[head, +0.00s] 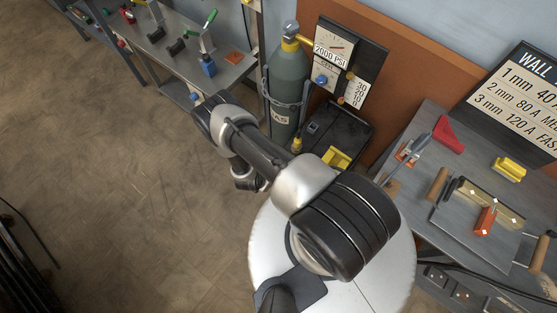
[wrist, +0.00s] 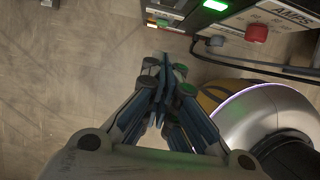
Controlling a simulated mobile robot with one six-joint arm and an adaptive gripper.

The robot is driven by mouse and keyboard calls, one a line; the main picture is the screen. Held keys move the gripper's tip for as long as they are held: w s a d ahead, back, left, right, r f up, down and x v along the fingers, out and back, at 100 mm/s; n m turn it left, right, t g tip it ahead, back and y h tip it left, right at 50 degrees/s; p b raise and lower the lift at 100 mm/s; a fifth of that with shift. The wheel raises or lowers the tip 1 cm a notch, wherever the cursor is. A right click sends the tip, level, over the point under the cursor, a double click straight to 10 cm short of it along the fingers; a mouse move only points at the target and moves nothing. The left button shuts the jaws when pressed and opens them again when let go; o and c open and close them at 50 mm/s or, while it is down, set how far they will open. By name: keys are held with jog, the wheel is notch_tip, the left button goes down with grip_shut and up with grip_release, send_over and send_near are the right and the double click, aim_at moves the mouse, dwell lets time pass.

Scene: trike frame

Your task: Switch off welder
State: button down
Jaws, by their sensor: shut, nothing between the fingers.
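In the wrist view, a dark panel with a white AMPS label (wrist: 288,14), a red knob (wrist: 257,33) and a lit green lamp (wrist: 215,5) shows at the top right. It looks like the welder's front. In the head view, a black machine (head: 351,128) stands beside the gas cylinder; my arm hides my gripper there.
A grey gas cylinder (head: 289,85) and a gauge board (head: 338,62) stand at the back. A workbench (head: 420,205) with clamps and a red-orange block is at the right. A dark cable (wrist: 270,72) hangs below the panel.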

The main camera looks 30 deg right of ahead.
jog(key=shift+f, duration=0.1)
jog(key=w+d+f+b, duration=0.2)
jog(key=d+f+b, duration=0.4)
jog(key=d+f, duration=0.1)
jog(key=shift+w+f+b, duration=0.3)
jog(key=shift+f, duration=0.5)
